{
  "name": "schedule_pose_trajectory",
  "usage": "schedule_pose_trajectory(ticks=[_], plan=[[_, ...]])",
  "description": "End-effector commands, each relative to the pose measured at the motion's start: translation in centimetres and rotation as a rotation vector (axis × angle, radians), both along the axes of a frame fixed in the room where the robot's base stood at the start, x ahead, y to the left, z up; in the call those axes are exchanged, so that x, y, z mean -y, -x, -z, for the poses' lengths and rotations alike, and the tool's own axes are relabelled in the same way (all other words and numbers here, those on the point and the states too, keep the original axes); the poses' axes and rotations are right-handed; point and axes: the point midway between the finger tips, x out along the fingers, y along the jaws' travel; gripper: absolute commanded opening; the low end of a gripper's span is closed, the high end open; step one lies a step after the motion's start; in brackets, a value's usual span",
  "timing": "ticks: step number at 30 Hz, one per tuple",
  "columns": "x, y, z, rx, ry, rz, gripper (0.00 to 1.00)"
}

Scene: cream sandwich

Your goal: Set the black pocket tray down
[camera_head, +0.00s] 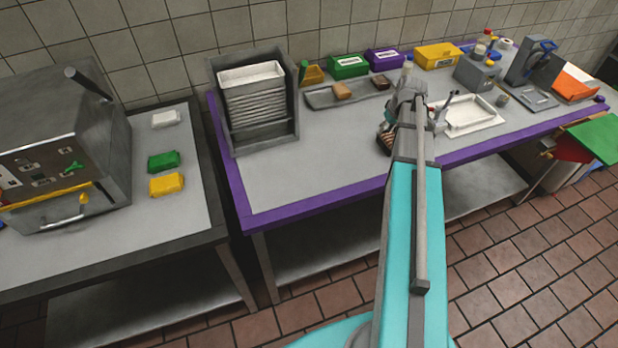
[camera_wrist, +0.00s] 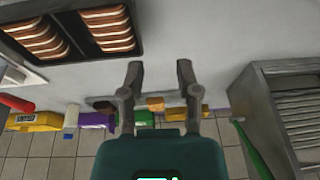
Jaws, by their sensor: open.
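The black pocket tray (camera_wrist: 77,30) shows at the upper left of the wrist view, cut off by the frame edge. It has compartments holding several browned pieces. It appears to lie flat on the grey counter. My gripper (camera_wrist: 160,70) is open and empty, with its two fingers apart and bare counter between and beyond them. The tray is beside the fingers, not between them. In the head view only a small part of the tray (camera_head: 383,142) shows at the left of my arm; the arm hides the rest.
A metal rack (camera_head: 289,132) of stacked trays stands at the counter's left. Behind are a grey tray (camera_head: 318,98) with brown pieces and green (camera_head: 348,67), purple (camera_head: 384,59) and yellow (camera_head: 438,56) boxes. A white tray (camera_head: 488,124) lies right of my arm. The front-left counter is clear.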

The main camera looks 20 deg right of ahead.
Motion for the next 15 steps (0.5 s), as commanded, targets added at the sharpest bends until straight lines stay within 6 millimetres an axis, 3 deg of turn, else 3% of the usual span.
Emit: schedule_pose_trajectory(ticks=[1,3,15], plan=[[-2.5,0.5,0.1,-0.016,-0.004,-0.005,0.43],[-5.2,1.0,0.2,-0.041,-0.008,-0.003,0.43],[-19.2,5.4,0.6,-0.173,0.002,0.019,0.43]])
